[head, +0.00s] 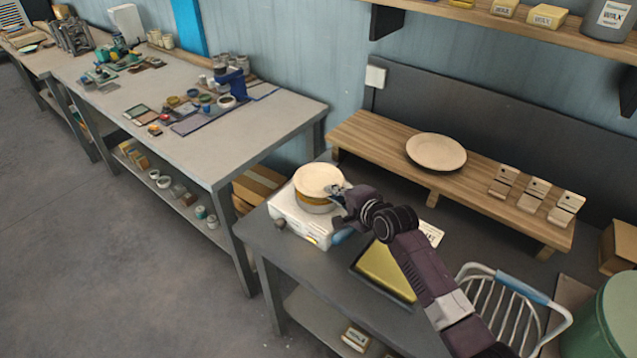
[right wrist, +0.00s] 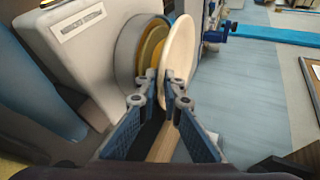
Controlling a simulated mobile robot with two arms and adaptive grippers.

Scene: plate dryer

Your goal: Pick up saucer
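A pale cream saucer (head: 318,179) lies on top of a round yellowish pan-like thing (head: 315,205) on a white scale-like box (head: 300,222), at the left end of the dark workbench. My right gripper (head: 341,194) reaches its right edge. In the right wrist view, the saucer (right wrist: 181,60) shows nearly edge-on, with its near rim between the two close-set fingertips (right wrist: 160,82). The fingers appear shut on that rim, and part of it is hidden behind one finger. My left gripper is out of view.
Another round plate (head: 436,152) lies on the raised wooden shelf (head: 372,145), beside several small wooden blocks. A yellow tray (head: 385,270) and a wire rack (head: 505,300) with a blue rim are on the bench. A green bin (head: 612,320) stands at the right.

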